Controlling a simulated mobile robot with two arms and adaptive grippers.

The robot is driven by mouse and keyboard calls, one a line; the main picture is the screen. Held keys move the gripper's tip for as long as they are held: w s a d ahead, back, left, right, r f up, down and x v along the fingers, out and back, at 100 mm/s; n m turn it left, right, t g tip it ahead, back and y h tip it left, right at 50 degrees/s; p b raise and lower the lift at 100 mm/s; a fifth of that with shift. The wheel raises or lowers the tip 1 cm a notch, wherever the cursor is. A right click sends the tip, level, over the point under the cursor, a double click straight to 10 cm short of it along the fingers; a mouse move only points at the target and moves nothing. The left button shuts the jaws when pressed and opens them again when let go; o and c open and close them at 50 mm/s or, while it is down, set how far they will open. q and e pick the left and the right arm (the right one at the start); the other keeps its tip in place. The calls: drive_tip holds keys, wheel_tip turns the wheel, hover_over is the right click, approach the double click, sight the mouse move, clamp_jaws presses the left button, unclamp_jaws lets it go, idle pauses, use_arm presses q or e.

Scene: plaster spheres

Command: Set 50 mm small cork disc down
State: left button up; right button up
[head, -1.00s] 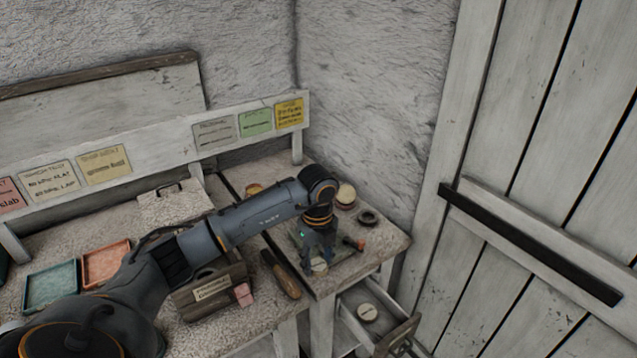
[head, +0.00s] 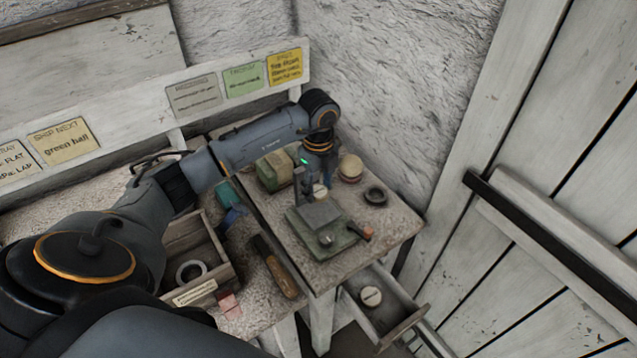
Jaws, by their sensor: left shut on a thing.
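My left gripper (head: 318,182) points down over the back part of the small side table. It is shut on a small pale disc (head: 320,191), which shows partly between the fingers and fits the small cork disc. The disc is just behind a grey metal stand with a flat plate (head: 318,215). I cannot tell whether the disc touches anything below. My right gripper is not in view.
Right of the gripper are a round pale stack (head: 350,167) and a dark ring (head: 376,195). A green box (head: 275,170) stands to the left. A wooden-handled tool (head: 275,265) lies in front. The open drawer (head: 388,312) holds a round pale piece (head: 370,297).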

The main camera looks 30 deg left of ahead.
sight(318, 189)
use_arm(q)
drive_tip(key=shift+w+a+f, duration=0.3)
drive_tip(key=shift+w+f, duration=0.05)
drive_tip(key=shift+f, duration=0.25)
drive_tip(key=shift+f+b, duration=0.35)
drive_tip(key=shift+b, duration=0.15)
drive_tip(key=shift+s+d+f+b, duration=0.1)
drive_tip(key=shift+f+b, duration=0.5)
drive_tip(key=shift+f, duration=0.1)
drive_tip(key=shift+f+b, duration=0.6)
drive_tip(key=shift+f, duration=0.25)
drive_tip(key=shift+f+b, duration=0.3)
drive_tip(key=shift+f, duration=0.25)
drive_tip(key=shift+r, duration=0.1)
drive_tip(key=shift+f+b, duration=0.35)
drive_tip(key=shift+f, duration=0.4)
